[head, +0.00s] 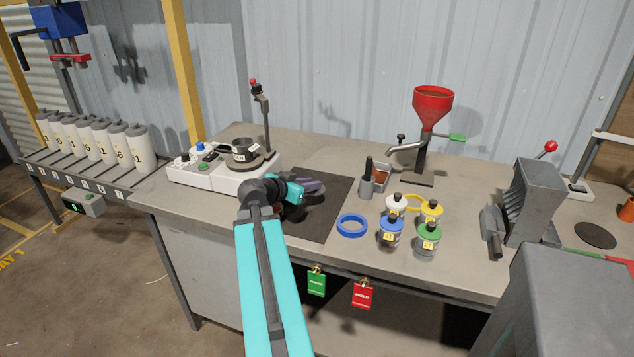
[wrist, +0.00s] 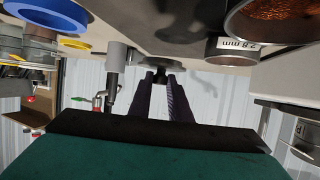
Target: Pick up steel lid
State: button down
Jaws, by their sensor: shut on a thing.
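The steel lid (wrist: 165,63) is a small grey disc in the wrist view, at the tips of my fingers. My gripper (wrist: 160,77) is shut on it, with the two dark fingers close together. In the head view my gripper (head: 316,187) is over the dark mat on the bench, right of the white machine. The lid cannot be made out clearly there. The wrist view is upside down, and whether the lid touches the mat cannot be told.
The white machine (head: 215,175) stands to the left. A blue ring (head: 352,226), several lidded jars and a red funnel (head: 432,105) are to the right. The dark mat (head: 325,222) has bare room.

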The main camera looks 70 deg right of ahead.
jog(key=shift+w+a+r+b, duration=0.15)
jog(key=shift+a+b, duration=0.1)
jog(key=shift+a, duration=0.45)
jog(key=shift+w+a+r+b, duration=0.1)
jog(key=shift+a+b, duration=0.1)
jog(key=shift+a, duration=0.5)
jog(key=shift+s+f, duration=0.1)
jog(key=shift+s, duration=0.15)
